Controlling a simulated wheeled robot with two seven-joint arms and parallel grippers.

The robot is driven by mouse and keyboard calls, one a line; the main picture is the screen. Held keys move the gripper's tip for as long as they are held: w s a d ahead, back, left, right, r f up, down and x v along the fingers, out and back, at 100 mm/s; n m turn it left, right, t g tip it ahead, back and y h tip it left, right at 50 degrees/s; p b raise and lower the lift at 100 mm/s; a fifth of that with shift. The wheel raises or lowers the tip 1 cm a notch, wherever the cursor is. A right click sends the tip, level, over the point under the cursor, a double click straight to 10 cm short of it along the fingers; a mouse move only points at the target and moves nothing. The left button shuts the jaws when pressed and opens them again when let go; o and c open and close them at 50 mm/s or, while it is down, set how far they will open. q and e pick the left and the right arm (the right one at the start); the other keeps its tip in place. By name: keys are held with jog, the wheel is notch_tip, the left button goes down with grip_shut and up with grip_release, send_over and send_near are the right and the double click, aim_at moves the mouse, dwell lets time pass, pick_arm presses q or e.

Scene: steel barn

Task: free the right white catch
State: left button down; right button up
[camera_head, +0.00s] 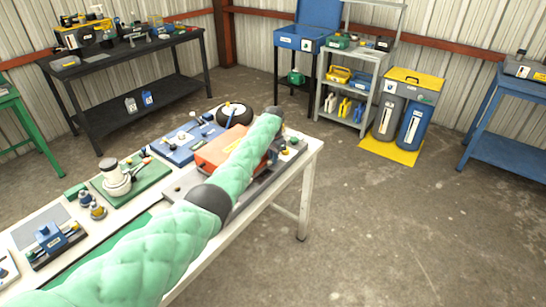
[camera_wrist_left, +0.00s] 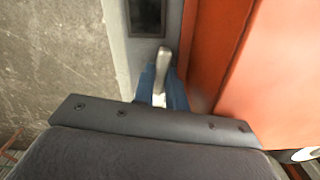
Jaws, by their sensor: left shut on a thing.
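An orange-red case (camera_head: 212,153) lies on the white-edged workbench, partly hidden behind my left arm. In the left wrist view its orange side (camera_wrist_left: 245,60) fills the right. In the head view the left gripper (camera_head: 274,152) is mostly hidden behind my green-sleeved arm at the case's right end. My right gripper is not in view.
The workbench (camera_head: 309,150) also holds a blue board (camera_head: 185,145), a green board with a white fitting (camera_head: 117,178) and a round black object (camera_head: 234,114). A black table, shelf and blue benches stand along the walls.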

pick_arm(q)
jog(key=shift+r+n, duration=0.15)
jog(key=shift+n, duration=0.35)
jog(key=shift+w, duration=0.1)
jog(key=shift+n, duration=0.5)
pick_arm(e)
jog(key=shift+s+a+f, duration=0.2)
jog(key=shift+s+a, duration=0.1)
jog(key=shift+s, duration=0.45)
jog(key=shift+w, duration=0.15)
pick_arm(q)
jog(key=c, duration=1.5)
grip_release()
jog(key=shift+o, duration=0.3)
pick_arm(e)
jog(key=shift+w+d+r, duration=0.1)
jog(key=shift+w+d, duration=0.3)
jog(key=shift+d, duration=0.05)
